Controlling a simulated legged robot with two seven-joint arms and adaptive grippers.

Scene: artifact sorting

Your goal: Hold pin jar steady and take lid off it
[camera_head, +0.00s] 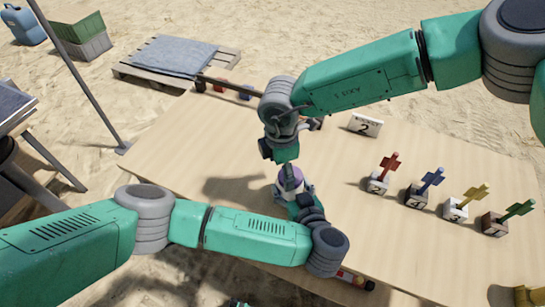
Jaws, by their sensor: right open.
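The pin jar (285,191) stands upright on the wooden table near its middle, with a whitish body and a purple lid (291,175) on top. My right gripper (287,160) comes down from above and is open, with its fingertips at the lid, partly covering it. My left gripper (298,200) is low at the near right side of the jar. Its fingers are mostly hidden by its own wrist and the jar, so its grip on the jar cannot be made out.
Several coloured flag-like pieces in small blocks (376,182) stand on the right of the table (230,150). A "2" card (365,126) stands at the back. A small cylinder (355,279) lies near the front edge.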

